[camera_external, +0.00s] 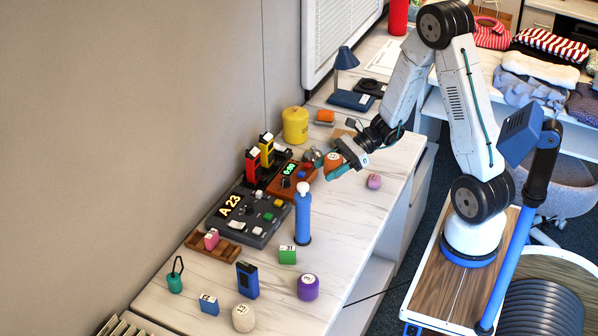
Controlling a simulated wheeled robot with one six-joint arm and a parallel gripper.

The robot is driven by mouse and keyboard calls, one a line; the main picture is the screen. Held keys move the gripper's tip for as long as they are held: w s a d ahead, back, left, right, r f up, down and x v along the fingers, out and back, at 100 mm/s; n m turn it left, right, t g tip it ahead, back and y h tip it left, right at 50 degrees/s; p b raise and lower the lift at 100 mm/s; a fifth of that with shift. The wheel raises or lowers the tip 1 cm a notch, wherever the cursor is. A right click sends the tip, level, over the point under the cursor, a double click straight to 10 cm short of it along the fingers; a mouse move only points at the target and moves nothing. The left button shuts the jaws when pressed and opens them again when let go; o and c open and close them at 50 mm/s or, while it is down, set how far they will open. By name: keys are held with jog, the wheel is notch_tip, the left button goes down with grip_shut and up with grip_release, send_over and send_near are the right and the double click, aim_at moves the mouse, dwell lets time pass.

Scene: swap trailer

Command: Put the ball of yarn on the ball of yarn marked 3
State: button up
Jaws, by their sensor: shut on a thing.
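My gripper (328,164) reaches in from the right over the white marbled counter. It is shut on an orange ball of yarn (333,158) with a small pale label; the fingers hide part of it, and I cannot tell how far it is above the counter. A purple ball of yarn (308,288) with a white label that looks like 3 stands near the front edge of the counter. A beige ball of yarn (243,319) with a label that looks like 12 is to its left. A small pink-purple ball (374,182) lies right of my gripper.
A blue cylinder with a white knob (303,218) stands upright between my gripper and the purple ball. A green block (287,255), a dark blue box (247,281) and a dark control panel (247,218) are nearby. A yellow canister (295,125) stands behind.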

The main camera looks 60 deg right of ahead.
notch_tip(320, 180, up, 14)
jog(key=n+g+y, duration=0.3)
jog(key=n+g, duration=0.5)
send_over(307, 290)
notch_tip(307, 290, down, 16)
jog(key=shift+r, duration=0.2)
jog(key=shift+f, duration=1.95)
jog(key=shift+f, duration=0.15)
jog(key=o, duration=1)
jog(key=shift+c, duration=0.2)
